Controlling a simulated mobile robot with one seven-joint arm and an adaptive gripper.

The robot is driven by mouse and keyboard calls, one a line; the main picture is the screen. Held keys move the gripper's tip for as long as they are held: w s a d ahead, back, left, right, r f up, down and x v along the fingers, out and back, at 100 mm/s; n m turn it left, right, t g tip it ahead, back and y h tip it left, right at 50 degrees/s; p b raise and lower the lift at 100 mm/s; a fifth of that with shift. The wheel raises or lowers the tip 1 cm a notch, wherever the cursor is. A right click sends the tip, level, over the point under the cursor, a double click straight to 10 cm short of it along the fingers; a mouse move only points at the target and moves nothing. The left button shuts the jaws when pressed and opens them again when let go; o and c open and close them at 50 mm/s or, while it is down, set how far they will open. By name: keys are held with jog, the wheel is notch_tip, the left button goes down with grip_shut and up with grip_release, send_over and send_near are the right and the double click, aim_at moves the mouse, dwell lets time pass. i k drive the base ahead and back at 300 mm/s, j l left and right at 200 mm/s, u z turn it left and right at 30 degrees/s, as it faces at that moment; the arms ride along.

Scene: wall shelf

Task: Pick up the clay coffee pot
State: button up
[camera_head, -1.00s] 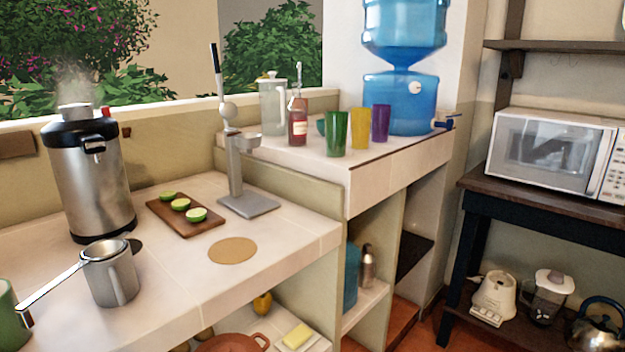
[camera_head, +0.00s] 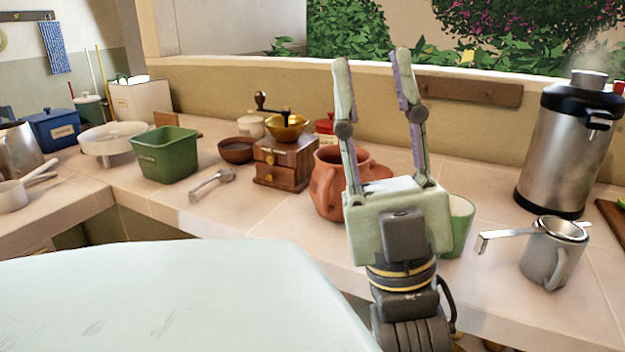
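A reddish-brown clay pot (camera_head: 327,190) with a side handle stands on the tiled counter, right of the wooden coffee grinder. My gripper (camera_head: 372,62) is in front of it, pointing up, with its two fingers spread apart and nothing between them. The gripper's body and left finger hide part of the pot. Another rounded clay shape shows behind the fingers, and I cannot tell whether it belongs to the same pot.
A wooden coffee grinder (camera_head: 285,160) stands close left of the pot. A green cup (camera_head: 460,226) is partly behind my gripper's right side. A metal mug with a strainer (camera_head: 552,255) and a steel urn (camera_head: 568,150) stand right. A green tub (camera_head: 166,155) stands left.

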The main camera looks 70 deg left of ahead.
aim_at(327, 181)
jog(key=u, duration=1.75)
